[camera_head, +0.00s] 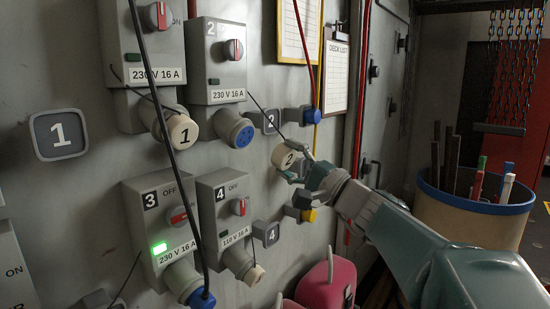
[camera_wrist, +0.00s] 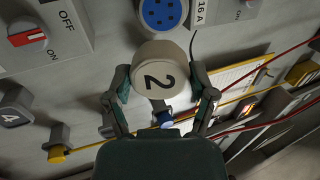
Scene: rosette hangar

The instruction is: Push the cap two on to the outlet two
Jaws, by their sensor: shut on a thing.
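Cap two (camera_head: 284,157) is a cream round cap marked "2". My gripper (camera_head: 297,166) is shut on it and holds it in the air, to the right of and a little below outlet two. The cap also shows in the wrist view (camera_wrist: 159,77), between my two fingers (camera_wrist: 160,92). Outlet two (camera_head: 236,130) is a grey socket with a blue face under switch box 2 (camera_head: 217,62); its face is bare. In the wrist view the blue face (camera_wrist: 164,14) is at the top edge, just beyond the cap. A thin cord runs from near the box toward the cap.
Outlet one wears cap 1 (camera_head: 183,131). Boxes 3 (camera_head: 160,222) and 4 (camera_head: 224,206) sit below. Holders with a blue plug (camera_head: 303,115) and a yellow plug (camera_head: 301,213) stick out near my gripper. A black cable hangs in front at left. A bin (camera_head: 472,214) stands at right.

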